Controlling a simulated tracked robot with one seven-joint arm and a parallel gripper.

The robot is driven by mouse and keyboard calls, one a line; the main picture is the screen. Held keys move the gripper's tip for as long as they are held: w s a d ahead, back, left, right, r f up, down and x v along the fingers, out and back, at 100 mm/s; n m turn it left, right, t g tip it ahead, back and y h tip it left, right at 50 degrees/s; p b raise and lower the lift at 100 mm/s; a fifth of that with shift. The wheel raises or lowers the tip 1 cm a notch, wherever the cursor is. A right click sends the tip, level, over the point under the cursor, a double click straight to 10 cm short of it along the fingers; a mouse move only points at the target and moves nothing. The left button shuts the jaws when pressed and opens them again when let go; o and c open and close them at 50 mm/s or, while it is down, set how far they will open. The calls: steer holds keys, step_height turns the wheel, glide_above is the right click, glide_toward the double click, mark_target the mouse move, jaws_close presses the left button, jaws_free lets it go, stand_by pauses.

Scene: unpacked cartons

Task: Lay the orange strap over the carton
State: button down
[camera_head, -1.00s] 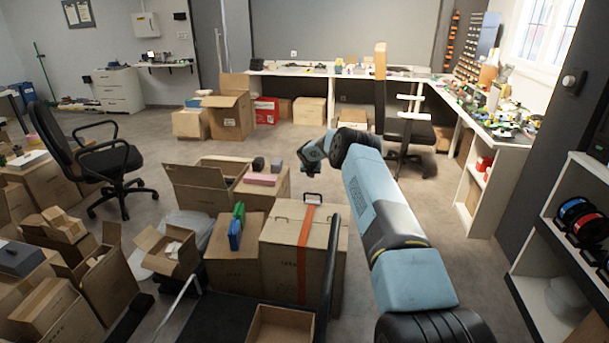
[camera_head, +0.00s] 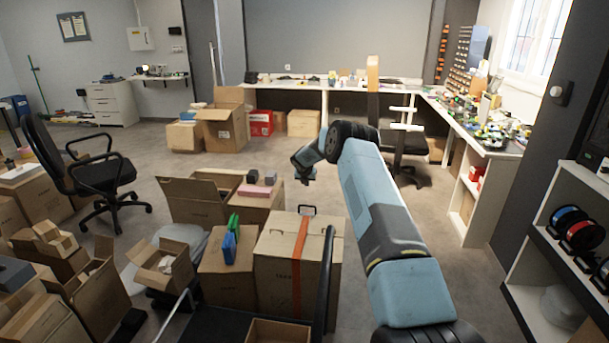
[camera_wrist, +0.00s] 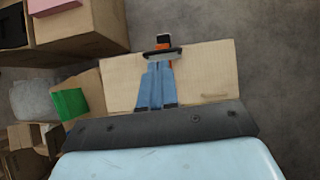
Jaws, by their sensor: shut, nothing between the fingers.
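The carton (camera_head: 270,247) stands upright on the floor near the middle of the head view. The orange strap (camera_head: 298,262) runs across its top and down its front face. In the head view my gripper (camera_head: 302,173) hangs at the end of my blue arm, above and beyond the carton in the picture.
A carton with green and blue items (camera_head: 230,243) stands close to the left. An open carton (camera_head: 198,200) and one bearing pink and grey blocks (camera_head: 262,200) stand behind. A dark upright panel (camera_head: 324,285) stands at the front right. Bare floor lies to the right.

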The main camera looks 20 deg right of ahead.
steer(key=v, duration=0.8)
steer(key=shift+a+r, duration=0.2)
steer(key=shift+r, duration=0.1)
steer(key=shift+s, duration=0.1)
steer(key=s+a+r+m, duration=0.1)
steer(key=s+r+m, duration=0.4)
steer(key=r, duration=0.5)
steer(key=s+a+r+m, duration=0.1)
steer(key=s+r+m, duration=0.1)
steer(key=s+r, duration=0.6)
steer(key=s+a+r+m, duration=0.2)
steer(key=s+r+m, duration=0.6)
steer(key=s+r, duration=0.75)
steer(key=s+a+m+y, duration=0.1)
steer(key=s+m, duration=0.7)
steer(key=s, duration=1.2)
steer(key=s+a+m+y, duration=0.1)
steer(key=s+a+m, duration=0.3)
steer(key=s, duration=1.7)
steer(key=m, duration=0.4)
steer(key=shift+s+r+g+y, duration=0.15)
steer(key=shift+r+g+y, duration=0.25)
steer(key=shift+d, duration=0.1)
